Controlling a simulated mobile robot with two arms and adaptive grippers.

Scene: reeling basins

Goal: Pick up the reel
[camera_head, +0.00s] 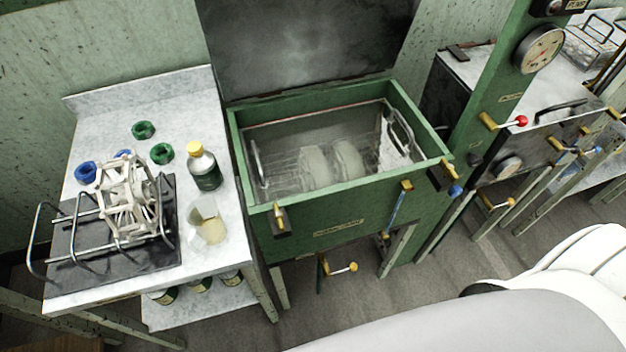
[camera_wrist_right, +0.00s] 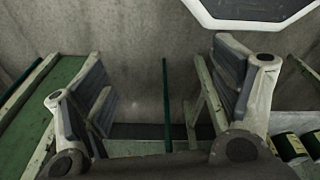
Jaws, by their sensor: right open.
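A pale, open-framed reel (camera_head: 128,197) with spokes and cross bars rests on a dark board with metal rails (camera_head: 75,240), on the grey-white side table at the left. In the right wrist view, my right gripper (camera_wrist_right: 160,88) has its two fingers wide apart with nothing held between them. A white angular rim (camera_wrist_right: 255,24) crosses the top right of that view; I cannot tell whether it is part of the reel. Neither gripper shows in the head view, so the right gripper's distance from the reel cannot be judged there.
A green-framed basin (camera_head: 344,205) with a rack and pale round items stands right of the table (camera_head: 112,105). A yellow-capped bottle (camera_head: 204,168), a clear beaker (camera_head: 208,222), green rings (camera_head: 161,153) and a blue ring (camera_head: 86,173) are near the reel. Cans sit on the lower shelf.

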